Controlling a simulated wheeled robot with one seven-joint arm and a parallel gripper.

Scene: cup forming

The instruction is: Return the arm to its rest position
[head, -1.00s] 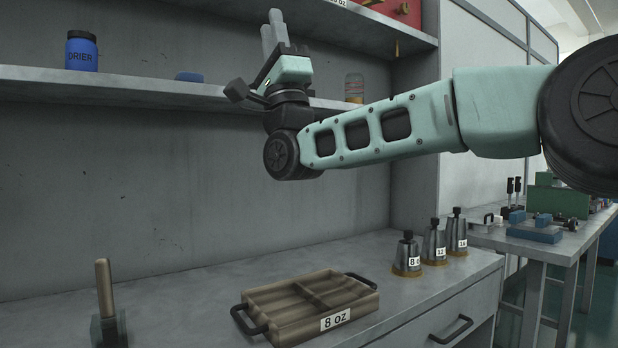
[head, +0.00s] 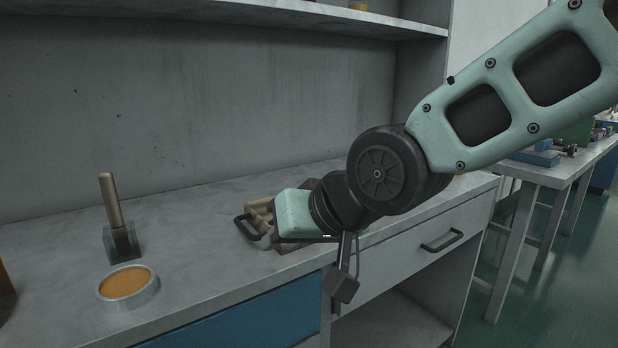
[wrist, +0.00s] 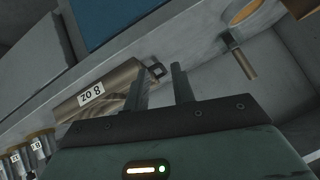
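My arm reaches in from the upper right in the head view and bends down at the dark wrist joint. My gripper's pale green body (head: 297,214) is low over the counter, in front of the wooden tray (head: 262,212), and hides most of it. The fingers cannot be made out there.
A wooden-handled tool (head: 118,228) stands on the counter (head: 190,265), left of my gripper, behind a round dish of orange material (head: 127,286). A shelf (head: 330,18) runs above. Labelled metal cones (wrist: 28,155) show in the wrist view. A side table (head: 545,175) stands right.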

